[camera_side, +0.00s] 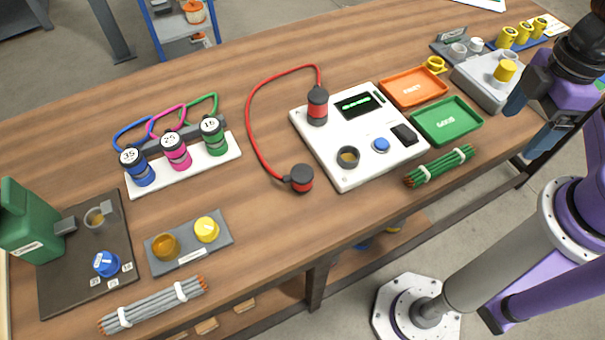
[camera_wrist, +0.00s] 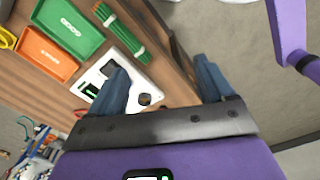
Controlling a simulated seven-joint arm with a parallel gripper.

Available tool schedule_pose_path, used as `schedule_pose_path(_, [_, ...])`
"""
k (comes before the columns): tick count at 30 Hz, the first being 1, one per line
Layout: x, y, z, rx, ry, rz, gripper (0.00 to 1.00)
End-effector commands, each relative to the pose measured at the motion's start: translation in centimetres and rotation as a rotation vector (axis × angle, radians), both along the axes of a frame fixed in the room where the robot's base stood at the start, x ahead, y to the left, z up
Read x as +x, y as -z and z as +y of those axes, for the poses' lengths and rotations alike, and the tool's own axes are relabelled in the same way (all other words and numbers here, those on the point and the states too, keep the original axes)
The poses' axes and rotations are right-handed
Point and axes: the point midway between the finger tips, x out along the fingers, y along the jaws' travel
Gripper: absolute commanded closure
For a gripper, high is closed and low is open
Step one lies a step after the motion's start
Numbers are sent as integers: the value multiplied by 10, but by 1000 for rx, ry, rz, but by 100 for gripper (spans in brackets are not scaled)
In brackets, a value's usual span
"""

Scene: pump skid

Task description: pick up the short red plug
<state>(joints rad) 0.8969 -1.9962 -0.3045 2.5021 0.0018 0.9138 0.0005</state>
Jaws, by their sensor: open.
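A short red plug (camera_side: 300,178) with a dark collar sits on the wooden table, left of the white tester panel (camera_side: 338,168). A red cable (camera_side: 251,120) loops from it to a taller red plug (camera_side: 317,105) that stands on the panel's back left corner. An empty round socket (camera_side: 347,157) is near the panel's front. My gripper (camera_side: 532,118) is open and empty at the far right, well away from both red plugs. In the wrist view my open fingers (camera_wrist: 162,78) show part of the panel (camera_wrist: 101,78); neither red plug can be made out there.
Orange (camera_side: 413,87) and green (camera_side: 446,120) trays and a green cable bundle (camera_side: 438,166) lie between my gripper and the panel. A grey box with a yellow cap (camera_side: 505,70) is close to my gripper. Blue, pink and green plugs stand on a white rack (camera_side: 195,169). Bare table surrounds the short plug's left and front.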

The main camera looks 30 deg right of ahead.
Motion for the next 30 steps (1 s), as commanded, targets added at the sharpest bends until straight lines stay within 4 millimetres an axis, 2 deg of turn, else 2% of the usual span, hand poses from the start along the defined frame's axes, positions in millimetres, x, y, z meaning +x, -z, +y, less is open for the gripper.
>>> schedule_pose_path(13, [0,0,0,0,0,0,20])
schedule_pose_path(17, [7,-2,9,-2,0,1,20])
schedule_pose_path(20, [24,-4,29,-4,-2,2,20])
schedule_pose_path(30, [107,-4,141,-17,-9,7,20])
